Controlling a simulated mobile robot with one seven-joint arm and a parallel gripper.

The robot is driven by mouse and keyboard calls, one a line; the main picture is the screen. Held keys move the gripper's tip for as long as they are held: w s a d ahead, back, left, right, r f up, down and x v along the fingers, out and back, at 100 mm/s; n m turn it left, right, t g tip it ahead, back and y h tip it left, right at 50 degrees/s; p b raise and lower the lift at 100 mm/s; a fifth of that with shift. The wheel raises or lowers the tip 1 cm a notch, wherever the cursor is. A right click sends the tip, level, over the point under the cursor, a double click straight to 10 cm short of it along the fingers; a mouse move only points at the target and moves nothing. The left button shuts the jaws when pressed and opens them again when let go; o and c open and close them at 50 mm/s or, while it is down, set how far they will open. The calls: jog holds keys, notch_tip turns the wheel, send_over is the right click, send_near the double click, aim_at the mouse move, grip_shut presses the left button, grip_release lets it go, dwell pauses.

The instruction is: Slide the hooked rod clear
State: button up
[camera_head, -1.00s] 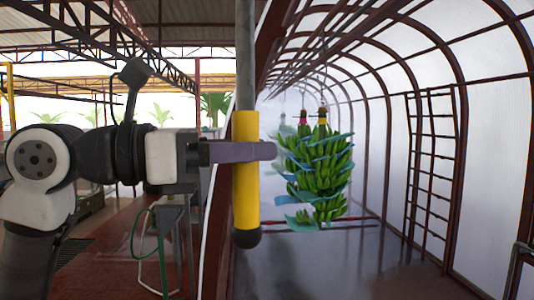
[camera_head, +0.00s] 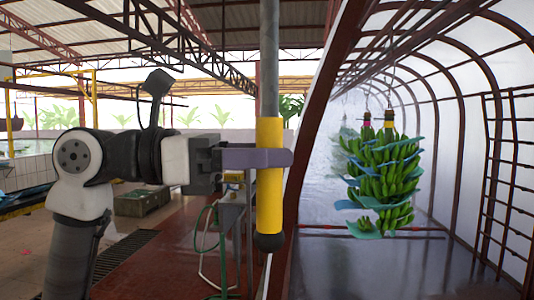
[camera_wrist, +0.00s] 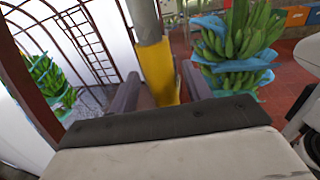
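The hooked rod has a grey shaft (camera_head: 269,60) and a yellow sleeve (camera_head: 269,200) with a dark rounded lower end. It hangs upright near the middle of the head view. Its hook is above the picture and hidden. My gripper (camera_head: 270,158) comes from the left and is shut around the yellow sleeve, its purple-grey fingertips reaching slightly past it.
A green banana bunch (camera_head: 382,180) with blue sheets hangs to the right of the rod. The wrist view shows bunches at left (camera_wrist: 45,80) and right (camera_wrist: 238,45). A dark red arch post (camera_head: 320,130) stands just right of the rod, and a ladder-like frame (camera_head: 510,160) stands far right.

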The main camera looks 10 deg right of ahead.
jog(key=shift+d, duration=0.1)
jog(key=w+a+b, duration=0.1)
jog(key=a+b, duration=0.2)
jog(key=a, duration=1)
jog(key=shift+a, duration=0.4)
